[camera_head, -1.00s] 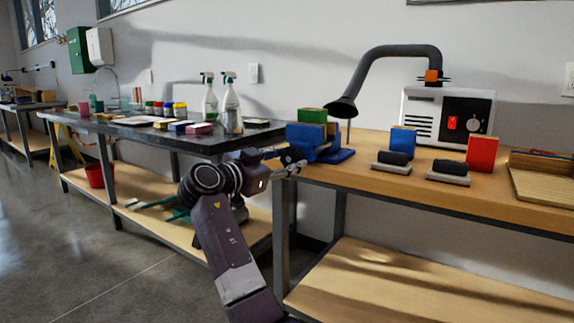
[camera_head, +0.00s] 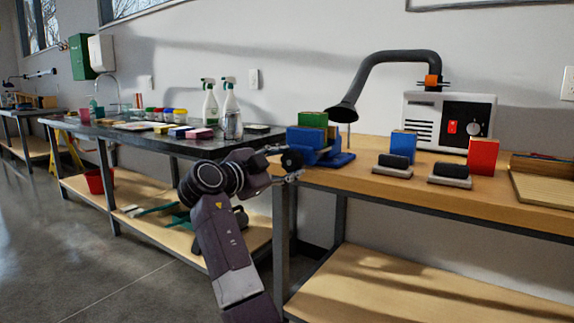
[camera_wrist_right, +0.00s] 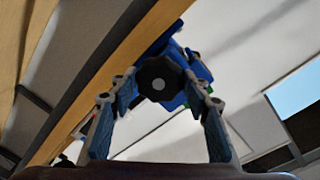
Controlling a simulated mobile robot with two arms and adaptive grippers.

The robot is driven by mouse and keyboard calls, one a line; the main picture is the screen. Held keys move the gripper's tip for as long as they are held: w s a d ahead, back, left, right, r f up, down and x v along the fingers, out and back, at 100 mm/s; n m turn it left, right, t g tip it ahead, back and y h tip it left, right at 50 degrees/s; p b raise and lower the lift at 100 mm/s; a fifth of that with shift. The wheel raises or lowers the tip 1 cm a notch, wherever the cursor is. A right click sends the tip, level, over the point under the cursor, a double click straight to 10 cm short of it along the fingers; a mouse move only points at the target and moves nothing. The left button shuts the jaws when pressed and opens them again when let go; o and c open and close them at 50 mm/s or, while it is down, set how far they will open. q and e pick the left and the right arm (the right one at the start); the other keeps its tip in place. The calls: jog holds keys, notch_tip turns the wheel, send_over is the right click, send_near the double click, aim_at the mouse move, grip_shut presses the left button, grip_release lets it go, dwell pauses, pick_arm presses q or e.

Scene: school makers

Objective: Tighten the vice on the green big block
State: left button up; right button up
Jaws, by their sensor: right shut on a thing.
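The blue vice (camera_head: 335,159) stands at the left end of the wooden workbench. The green big block (camera_head: 313,119) sits upright in it, with a wooden-toned lower face showing; I cannot tell how tightly the jaws press on it. The vice's dark round knob (camera_head: 292,160) faces left, towards my right arm. My right gripper (camera_head: 288,173) is at the bench's left edge, shut on the knob. In the right wrist view the black knob (camera_wrist_right: 158,84) lies between the fingers, with the blue vice (camera_wrist_right: 196,80) behind it. My left gripper is out of view.
On the same bench stand a blue block (camera_head: 403,145), a red block (camera_head: 482,156), two dark-topped sanding blocks (camera_head: 392,166) and a white machine (camera_head: 448,121). A black extraction hose (camera_head: 385,63) arches above. A dark table (camera_head: 150,135) with spray bottles is left.

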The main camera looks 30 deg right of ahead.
jog(key=shift+f, duration=0.15)
jog(key=o, duration=1.2)
jog(key=shift+s+a, duration=0.1)
jog(key=shift+s, duration=0.05)
jog(key=shift+c, duration=0.2)
jog(key=shift+r, duration=0.2)
jog(key=v, duration=1.2)
